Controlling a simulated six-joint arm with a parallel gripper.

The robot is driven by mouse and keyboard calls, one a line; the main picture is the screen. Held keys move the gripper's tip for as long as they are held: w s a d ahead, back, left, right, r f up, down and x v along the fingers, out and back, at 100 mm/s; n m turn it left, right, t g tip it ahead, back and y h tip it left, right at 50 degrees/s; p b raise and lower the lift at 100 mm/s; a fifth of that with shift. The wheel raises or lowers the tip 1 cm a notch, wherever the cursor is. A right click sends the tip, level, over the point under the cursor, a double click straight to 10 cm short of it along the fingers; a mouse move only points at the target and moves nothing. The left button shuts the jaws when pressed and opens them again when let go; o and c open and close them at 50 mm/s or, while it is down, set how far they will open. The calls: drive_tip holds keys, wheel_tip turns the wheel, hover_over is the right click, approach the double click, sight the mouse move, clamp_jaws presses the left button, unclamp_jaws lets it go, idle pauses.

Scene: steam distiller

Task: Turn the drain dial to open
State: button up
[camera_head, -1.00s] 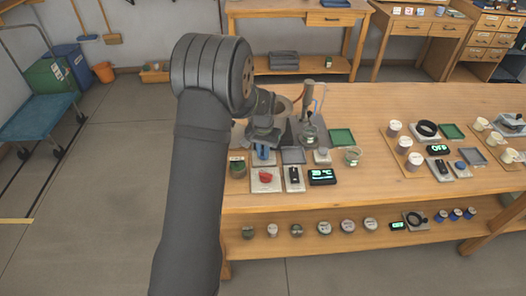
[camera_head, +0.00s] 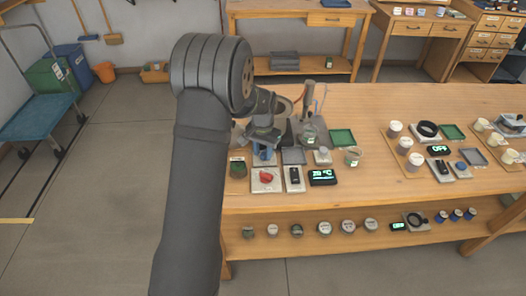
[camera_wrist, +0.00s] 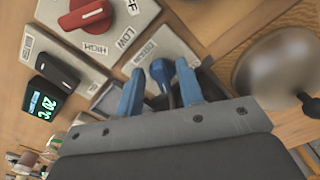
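The drain dial appears to be the small dark-blue knob (camera_wrist: 162,76) on a grey plate (camera_wrist: 166,42) with a white label, too small to read surely. My gripper (camera_wrist: 160,82) has two blue fingers, one on each side of this knob, with small gaps seen between them and it. It is open. In the head view my gripper (camera_head: 264,154) is low over the bench, behind the red dial; the arm and wrist hide most of the knob there.
The red dial (camera_wrist: 86,14), marked LOW and HIGH, sits close by; it also shows in the head view (camera_head: 266,176). Beside it are a black switch (camera_wrist: 58,66) and a temperature display (camera_head: 322,176). A rounded grey object (camera_wrist: 278,72) stands to the right in the wrist view.

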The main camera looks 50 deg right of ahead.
sight(263, 154)
wheel_tip(263, 154, up, 17)
idle(0.4)
wheel_tip(263, 154, down, 17)
drive_tip(key=shift+f, duration=0.2)
idle(0.5)
drive_tip(key=shift+r, duration=0.1)
